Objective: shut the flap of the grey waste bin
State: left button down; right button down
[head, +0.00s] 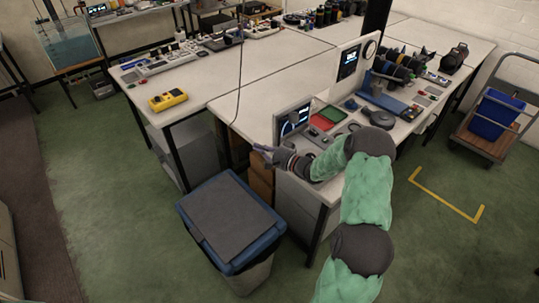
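The grey waste bin (247,279) stands on the green floor in front of the white table, low in the middle of the head view. It has a blue rim (268,238) on top. Its dark grey flap (228,218) lies across the top inside the rim and looks flat; no opening into the bin shows. My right gripper (260,151) is above and behind the bin, near the table's front edge, apart from the flap. Its fingers point left and are too small to tell whether they are open. My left gripper is not in view.
The white table (215,85) behind the bin carries a yellow device (168,99), a small screen (292,119) and other instruments. A dark cable (240,70) hangs near my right gripper. A cart with a blue crate (495,113) stands at right. The floor left of the bin is clear.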

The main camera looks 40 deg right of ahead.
jog(key=a, duration=0.1)
jog(key=w+a+b, duration=0.1)
jog(key=a, duration=0.2)
jog(key=shift+w+a+f, duration=0.25)
jog(key=shift+a+f, duration=0.05)
jog(key=shift+f, duration=0.05)
